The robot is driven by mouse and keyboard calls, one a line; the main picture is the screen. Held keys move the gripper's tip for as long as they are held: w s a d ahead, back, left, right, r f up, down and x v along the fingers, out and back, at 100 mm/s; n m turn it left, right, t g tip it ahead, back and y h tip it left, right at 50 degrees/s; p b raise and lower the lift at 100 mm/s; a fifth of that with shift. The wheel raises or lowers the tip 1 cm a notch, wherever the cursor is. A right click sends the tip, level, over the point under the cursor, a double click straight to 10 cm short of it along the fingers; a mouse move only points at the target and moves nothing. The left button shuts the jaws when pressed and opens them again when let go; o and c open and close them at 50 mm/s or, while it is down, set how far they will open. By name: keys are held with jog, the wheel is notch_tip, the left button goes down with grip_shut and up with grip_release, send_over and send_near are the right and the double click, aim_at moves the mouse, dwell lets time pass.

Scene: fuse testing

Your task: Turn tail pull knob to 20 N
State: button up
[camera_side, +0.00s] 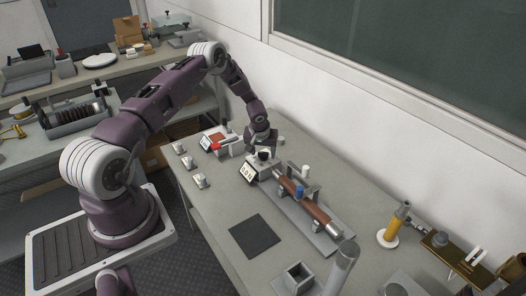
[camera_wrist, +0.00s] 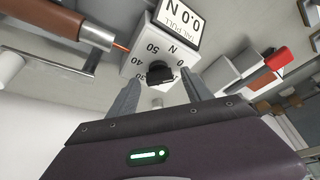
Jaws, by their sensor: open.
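The tail pull box (camera_side: 262,168) is a pale block on the bench, with a tilted readout (camera_side: 247,173). In the wrist view the box (camera_wrist: 148,55) appears upside down, its readout (camera_wrist: 182,18) labelled TAIL PULL and showing 0.0 N. My gripper (camera_wrist: 160,80) is open, with one finger on each side of the knob; contact is not clear. In the side view my gripper (camera_side: 262,146) is directly above the knob.
A brown cylinder (camera_side: 317,211) lies in a grey fixture right beside the box. A second readout box with a red part (camera_side: 222,144) stands to the left. A dark mat (camera_side: 254,236) lies in front. Small knobbed blocks (camera_side: 199,181) line the bench's left edge.

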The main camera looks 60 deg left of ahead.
jog(key=shift+c, duration=0.5)
grip_shut()
jog(key=m+h, duration=0.1)
jog(key=m, duration=0.2)
jog(key=m+t+h, duration=0.1)
jog(key=m, duration=0.1)
jog(key=shift+s+a+m, duration=0.1)
jog(key=shift+a+m, duration=0.1)
jog(key=shift+m, duration=0.2)
jog(key=m+h, duration=0.2)
jog(key=m, duration=0.3)
jog(key=shift+a, duration=0.1)
jog(key=m+h, duration=0.1)
jog(key=m, duration=0.2)
jog(key=m+h, duration=0.1)
jog(key=m, duration=0.1)
jog(key=shift+a+m+g, duration=0.15)
jog(key=shift+m+g, duration=0.15)
jog(key=shift+m, duration=0.1)
jog(key=shift+m+g+h, duration=0.5)
jog(key=shift+m+g, duration=0.2)
jog(key=shift+m, duration=1.6)
